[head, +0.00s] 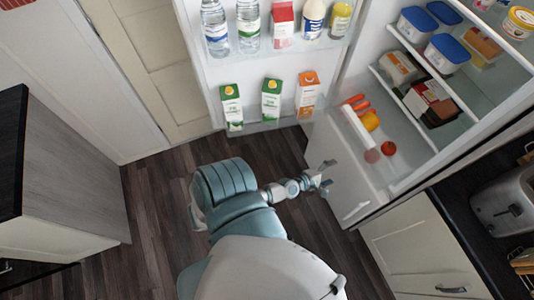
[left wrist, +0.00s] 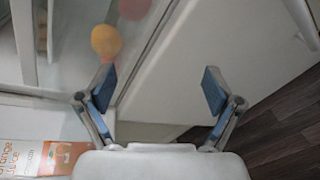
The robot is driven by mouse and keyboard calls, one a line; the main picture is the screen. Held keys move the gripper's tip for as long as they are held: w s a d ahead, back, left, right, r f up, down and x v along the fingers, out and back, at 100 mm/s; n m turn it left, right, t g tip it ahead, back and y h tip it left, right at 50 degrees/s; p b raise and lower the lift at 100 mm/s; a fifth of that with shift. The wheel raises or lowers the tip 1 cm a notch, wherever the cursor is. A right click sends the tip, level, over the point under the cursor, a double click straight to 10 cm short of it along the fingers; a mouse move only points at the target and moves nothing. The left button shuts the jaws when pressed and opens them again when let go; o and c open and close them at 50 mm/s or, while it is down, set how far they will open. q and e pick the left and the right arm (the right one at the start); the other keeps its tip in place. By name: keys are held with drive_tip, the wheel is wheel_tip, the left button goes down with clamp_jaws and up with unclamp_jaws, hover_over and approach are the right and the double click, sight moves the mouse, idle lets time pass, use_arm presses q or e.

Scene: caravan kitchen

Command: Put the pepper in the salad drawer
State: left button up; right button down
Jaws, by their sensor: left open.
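A yellow pepper (head: 370,121) lies low in the open fridge, beside orange carrots (head: 357,103) and behind a white bar-like front (head: 356,128). This looks like the salad drawer area; I cannot tell how far the drawer is open. Two red tomatoes (head: 388,148) lie nearer to me. My left gripper (head: 327,177) is open and empty, in front of the white lower fridge panel and apart from the pepper. In the left wrist view its fingers (left wrist: 159,89) are spread. A blurred orange-yellow round thing (left wrist: 106,40) shows beyond them; I cannot tell which item it is. My right gripper is not in view.
The open fridge door (head: 207,85) holds bottles and several cartons, including an orange juice carton (head: 307,92). Shelves above hold blue-lidded tubs (head: 447,53). A toaster (head: 505,205) stands on the right counter. A cabinet (head: 70,175) stands left; the floor (head: 150,200) between is clear.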

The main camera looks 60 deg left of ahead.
use_arm(q)
drive_tip(key=s+d+f+m+g+h, duration=0.1)
drive_tip(key=s+d+f+m+g, duration=0.3)
drive_tip(key=f, duration=0.5)
drive_tip(key=s+d+f+m+g, duration=0.1)
drive_tip(key=s+f+m+g, duration=0.1)
drive_tip(key=s+f+m, duration=0.5)
drive_tip(key=s+f+m+g, duration=0.4)
drive_tip(key=s+f+m, duration=0.3)
drive_tip(key=s, duration=0.4)
drive_tip(key=s+d+f+m+g+y, duration=0.1)
drive_tip(key=s+f+m+g, duration=0.2)
drive_tip(key=s+f+m, duration=0.4)
drive_tip(key=s+f, duration=0.1)
drive_tip(key=s, duration=0.3)
drive_tip(key=shift+d+f+g+y, duration=0.25)
drive_tip(key=shift+f+g+y, duration=0.05)
drive_tip(key=shift+f+g, duration=0.1)
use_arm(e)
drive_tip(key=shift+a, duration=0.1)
use_arm(q)
drive_tip(key=shift+d, duration=0.1)
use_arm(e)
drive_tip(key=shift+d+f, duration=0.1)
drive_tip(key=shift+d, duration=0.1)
use_arm(q)
drive_tip(key=shift+a, duration=0.2)
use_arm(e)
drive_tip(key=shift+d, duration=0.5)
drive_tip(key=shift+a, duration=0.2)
